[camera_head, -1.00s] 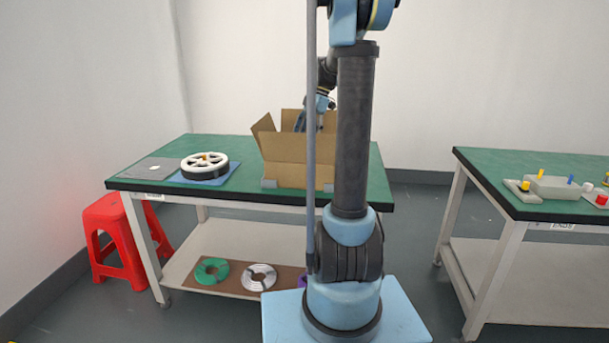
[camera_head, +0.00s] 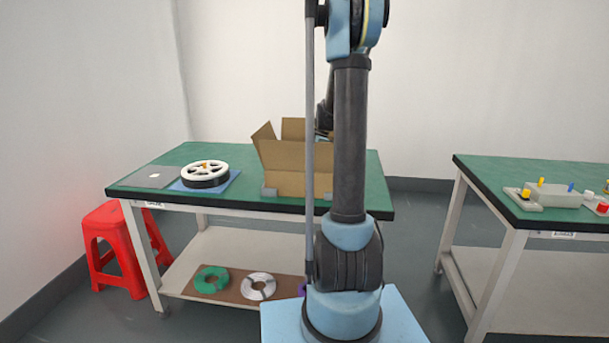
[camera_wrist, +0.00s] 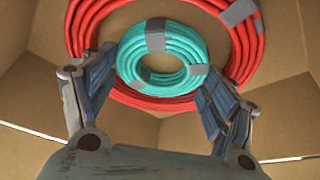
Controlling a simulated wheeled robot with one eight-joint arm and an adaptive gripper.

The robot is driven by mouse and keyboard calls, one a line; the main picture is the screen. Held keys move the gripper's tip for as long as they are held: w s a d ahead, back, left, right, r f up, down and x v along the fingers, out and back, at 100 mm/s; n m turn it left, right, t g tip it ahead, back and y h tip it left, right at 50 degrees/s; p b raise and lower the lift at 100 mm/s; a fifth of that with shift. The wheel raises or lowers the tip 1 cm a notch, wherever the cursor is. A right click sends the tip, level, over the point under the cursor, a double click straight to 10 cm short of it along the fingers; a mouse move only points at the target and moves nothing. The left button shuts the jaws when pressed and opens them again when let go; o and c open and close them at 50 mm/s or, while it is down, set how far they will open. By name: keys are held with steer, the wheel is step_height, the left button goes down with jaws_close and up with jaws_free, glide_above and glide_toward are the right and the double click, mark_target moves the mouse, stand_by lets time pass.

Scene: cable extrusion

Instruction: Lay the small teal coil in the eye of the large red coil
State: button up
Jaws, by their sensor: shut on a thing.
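In the wrist view, my gripper (camera_wrist: 153,85) is shut on the small teal coil (camera_wrist: 135,58), which has grey tape wraps and sits between the two fingers. The large red coil (camera_wrist: 248,45), also with grey tape, lies beyond it inside the cardboard box. The teal coil appears in front of the red coil and overlaps the near part of its ring in the picture. I cannot tell whether the two coils touch. In the head view, the open cardboard box (camera_head: 280,165) stands on the green table, and its walls and my arm hide both coils and the gripper.
A black and white reel (camera_head: 205,174) on a blue mat stands left of the box. Green (camera_head: 211,280) and white (camera_head: 259,287) coils lie on the lower shelf. A red stool (camera_head: 115,245) is at left. A second table (camera_head: 560,205) with small parts is at right.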

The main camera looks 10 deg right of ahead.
steer(key=shift+f, duration=0.15)
steer(key=o, duration=0.8)
steer(key=v, duration=1.2)
